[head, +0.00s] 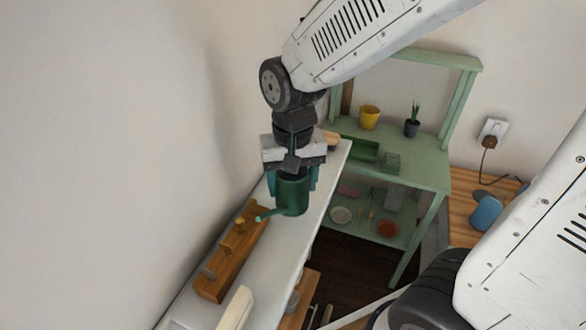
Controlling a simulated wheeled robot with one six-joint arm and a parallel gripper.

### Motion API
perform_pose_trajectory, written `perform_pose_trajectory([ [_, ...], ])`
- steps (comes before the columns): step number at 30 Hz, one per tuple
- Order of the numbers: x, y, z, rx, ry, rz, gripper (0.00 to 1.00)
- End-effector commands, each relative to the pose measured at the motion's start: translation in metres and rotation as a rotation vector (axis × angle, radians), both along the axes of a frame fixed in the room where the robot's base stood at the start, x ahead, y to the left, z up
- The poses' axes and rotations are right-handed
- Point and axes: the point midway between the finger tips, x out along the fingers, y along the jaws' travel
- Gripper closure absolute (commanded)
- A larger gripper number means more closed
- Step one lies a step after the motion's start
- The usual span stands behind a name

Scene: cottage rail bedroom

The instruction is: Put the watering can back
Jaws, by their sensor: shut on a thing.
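My gripper (293,178) is in the middle of the head view, pointing down. It is shut on a dark green watering can (292,199), with its fingers on either side of the can. The can looks upright, and its spout points to the lower left. The can is over the far part of a narrow white shelf top (317,216). I cannot tell whether its base touches that surface. The gripper hides the top of the can.
A wooden rail with pegs (225,265) lies along the white top by the wall. A green potting bench (429,170) stands behind, with a yellow pot (369,117), a potted plant (412,122) and a green tray (362,151). A wall plug (489,141) is at the right.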

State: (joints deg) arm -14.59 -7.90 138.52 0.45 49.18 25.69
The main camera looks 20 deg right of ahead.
Motion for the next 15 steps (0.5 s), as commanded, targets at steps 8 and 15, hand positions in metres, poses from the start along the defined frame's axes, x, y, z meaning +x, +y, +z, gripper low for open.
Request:
perform_pose_trajectory([
  [8, 0.062, -0.034, -0.007, 0.0, 0.0, 0.002, 0.73],
  [15, 0.088, -0.051, -0.009, 0.001, -0.001, 0.004, 0.73],
])
